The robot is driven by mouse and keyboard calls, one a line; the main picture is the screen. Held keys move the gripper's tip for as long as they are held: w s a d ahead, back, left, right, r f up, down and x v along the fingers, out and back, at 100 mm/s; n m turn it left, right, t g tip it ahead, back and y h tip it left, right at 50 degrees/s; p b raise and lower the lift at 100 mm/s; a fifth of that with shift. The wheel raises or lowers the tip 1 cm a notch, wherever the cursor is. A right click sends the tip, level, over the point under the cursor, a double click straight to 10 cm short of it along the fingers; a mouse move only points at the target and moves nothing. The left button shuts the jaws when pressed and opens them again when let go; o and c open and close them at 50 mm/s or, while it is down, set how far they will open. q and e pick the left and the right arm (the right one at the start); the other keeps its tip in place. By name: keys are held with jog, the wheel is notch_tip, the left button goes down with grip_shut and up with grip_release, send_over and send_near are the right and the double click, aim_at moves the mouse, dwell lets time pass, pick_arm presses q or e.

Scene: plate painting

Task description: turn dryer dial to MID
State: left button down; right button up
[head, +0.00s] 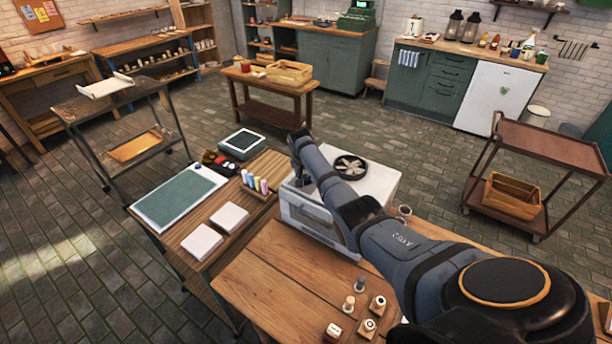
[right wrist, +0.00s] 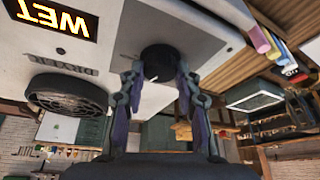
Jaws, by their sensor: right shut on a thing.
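The dryer (head: 312,214) is a white box with a round black fan (head: 350,168) on its top. A lit display (right wrist: 55,18) reads WET. My right gripper (right wrist: 158,78) is shut on the dial, one finger on each side. A small pale mark shows on the dial, but I cannot read its setting. In the head view my right arm hides the dial. My left gripper is not in view.
A rack of colored bottles (head: 257,184) stands left of the dryer. White tiles (head: 230,217) and a green mat (head: 180,195) lie further left. Small stamps (head: 368,325) and a cup (head: 404,211) are on the wooden table (head: 275,285). The table front is mostly clear.

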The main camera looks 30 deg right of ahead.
jog(key=o, duration=1.1)
jog(key=shift+o, duration=0.2)
jog(key=shift+r, duration=0.1)
jog(key=v, duration=1.1)
jog(key=shift+r, duration=0.4)
jog(key=shift+a, duration=0.1)
